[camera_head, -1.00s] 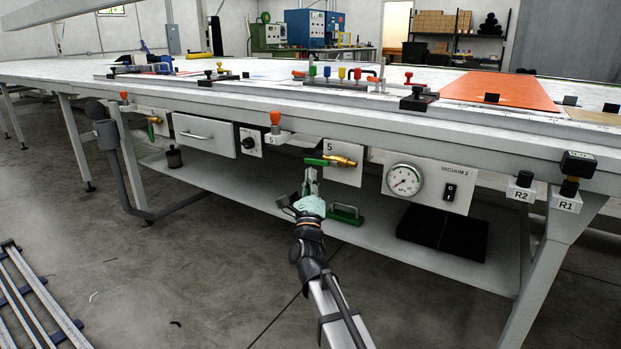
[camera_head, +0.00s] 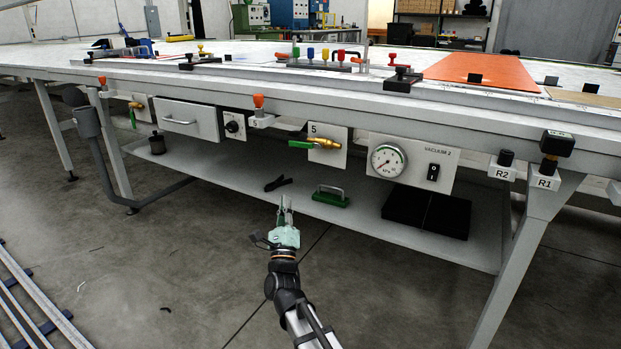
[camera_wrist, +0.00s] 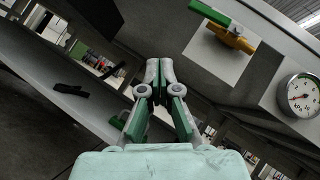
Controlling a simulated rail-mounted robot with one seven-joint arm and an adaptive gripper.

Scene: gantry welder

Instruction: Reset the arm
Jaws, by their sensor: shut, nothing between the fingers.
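My gripper (camera_head: 285,212) is in front of the table's lower shelf, in the lower middle of the head view. Its two fingers are shut with nothing between them; the wrist view shows the fingertips (camera_wrist: 159,70) together. The arm reaches up from the bottom edge of the head view. The brass valve with a green handle (camera_head: 318,143) on panel 5 is above and to the right of the gripper, apart from it. The valve also shows at the top of the wrist view (camera_wrist: 228,36).
The long table (camera_head: 400,112) spans the view. Its lower shelf (camera_head: 240,174) bears a dark clamp-like object (camera_head: 278,184), a green-based handle (camera_head: 330,198) and black boxes (camera_head: 428,210). A vacuum gauge (camera_head: 388,160) is right of the valve. The floor in front is mostly clear.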

